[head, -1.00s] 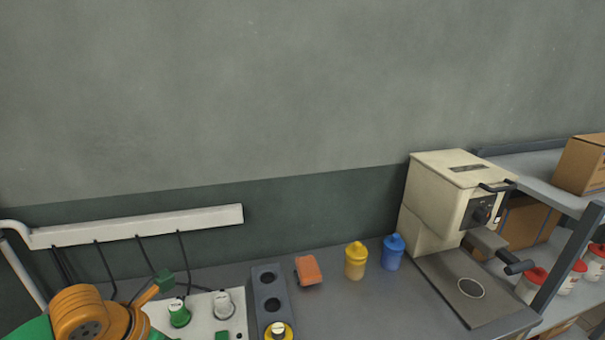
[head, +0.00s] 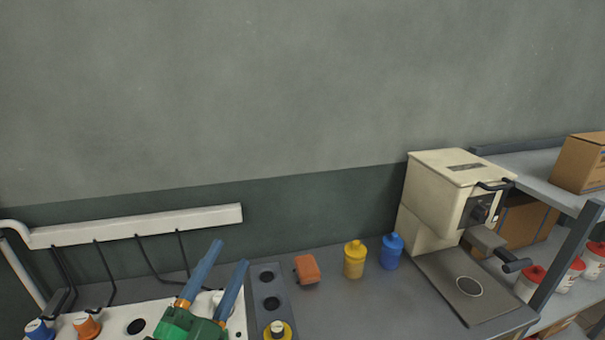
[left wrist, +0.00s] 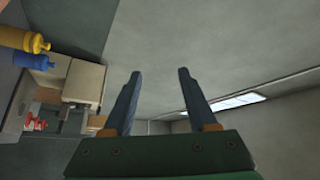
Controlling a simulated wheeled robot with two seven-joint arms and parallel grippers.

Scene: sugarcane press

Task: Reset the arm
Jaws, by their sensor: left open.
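My left gripper (head: 217,272) is at the lower left of the head view, above the white panel on the counter. Its two blue fingers stand apart, point upward and hold nothing. In the left wrist view the same fingers (left wrist: 157,97) are spread, with only wall and ceiling between them. My right gripper does not show in any view.
Below the left gripper lies the white panel (head: 112,316) with blue and orange knobs. A dark rack (head: 268,298), an orange block (head: 307,269), a yellow bottle (head: 354,260) and a blue bottle (head: 391,252) stand rightward. The cream press (head: 445,205) is farther right.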

